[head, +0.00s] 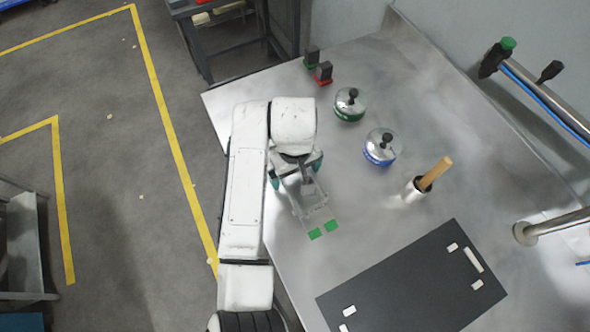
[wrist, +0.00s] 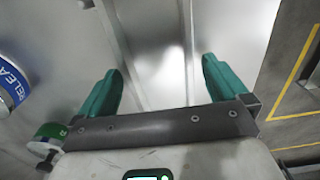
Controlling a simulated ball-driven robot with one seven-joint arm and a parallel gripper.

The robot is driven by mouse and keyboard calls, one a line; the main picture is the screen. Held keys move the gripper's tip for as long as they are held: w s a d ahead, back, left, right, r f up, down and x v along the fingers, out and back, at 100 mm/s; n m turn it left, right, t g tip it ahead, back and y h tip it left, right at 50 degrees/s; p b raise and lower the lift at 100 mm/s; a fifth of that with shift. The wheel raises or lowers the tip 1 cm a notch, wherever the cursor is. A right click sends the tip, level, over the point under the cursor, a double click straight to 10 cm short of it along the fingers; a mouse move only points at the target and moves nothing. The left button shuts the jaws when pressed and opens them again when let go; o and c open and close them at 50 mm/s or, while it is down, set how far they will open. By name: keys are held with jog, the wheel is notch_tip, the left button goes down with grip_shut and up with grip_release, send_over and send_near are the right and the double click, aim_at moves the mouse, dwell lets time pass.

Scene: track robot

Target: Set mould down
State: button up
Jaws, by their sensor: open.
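My gripper (head: 296,172) is low over the left part of the steel bench, its teal fingers spread apart. A pale grey, partly see-through piece that looks like the mould (head: 313,209) lies just below and in front of the fingers, beside two green marks (head: 323,230) on the bench. My wrist and fingers hide part of it. In the wrist view the open fingers (wrist: 162,88) have a bright metal surface between them. I cannot clearly tell the mould from the bench there.
A green-banded tin (head: 350,104) and a blue-banded tin (head: 382,147) stand to the right of my gripper. A dark mat (head: 410,290) lies at the front. The bench's left edge is close to my arm.

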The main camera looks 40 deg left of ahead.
aim_at(295, 177)
notch_tip(295, 177, up, 12)
dwell(0.4)
jog(key=shift+f, duration=0.1)
dwell(0.4)
